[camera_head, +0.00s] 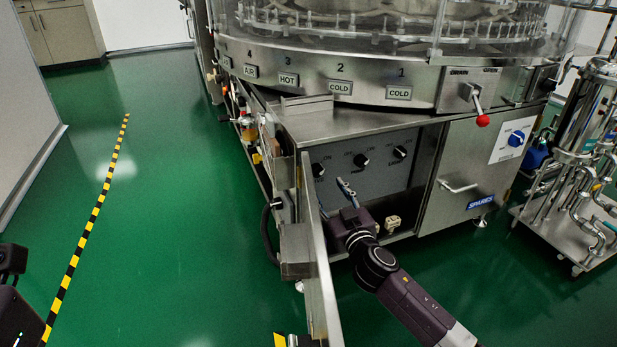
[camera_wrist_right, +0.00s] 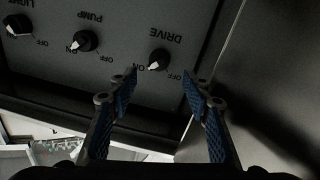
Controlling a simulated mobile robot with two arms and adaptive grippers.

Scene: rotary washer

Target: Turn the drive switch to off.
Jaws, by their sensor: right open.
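The control panel (camera_head: 375,170) is a grey plate with three black knobs inside the open cabinet. The drive switch (camera_head: 318,169) is the leftmost knob in the head view. In the right wrist view, which is upside down, the drive switch (camera_wrist_right: 159,59) is the rightmost knob, and its white pointer tips to the lower left, toward the ON side. My right gripper (camera_head: 346,187) is in front of the panel, below the knobs. In the wrist view, my right gripper (camera_wrist_right: 158,76) is open and empty; its fingertips flank the drive switch from below, apart from it.
The pump knob (camera_wrist_right: 84,41) and light knob (camera_wrist_right: 18,25) sit beside the drive switch. An open cabinet door (camera_head: 318,260) stands left of my right arm. A red-ended lever (camera_head: 482,119) and a blue switch (camera_head: 516,138) are further right.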

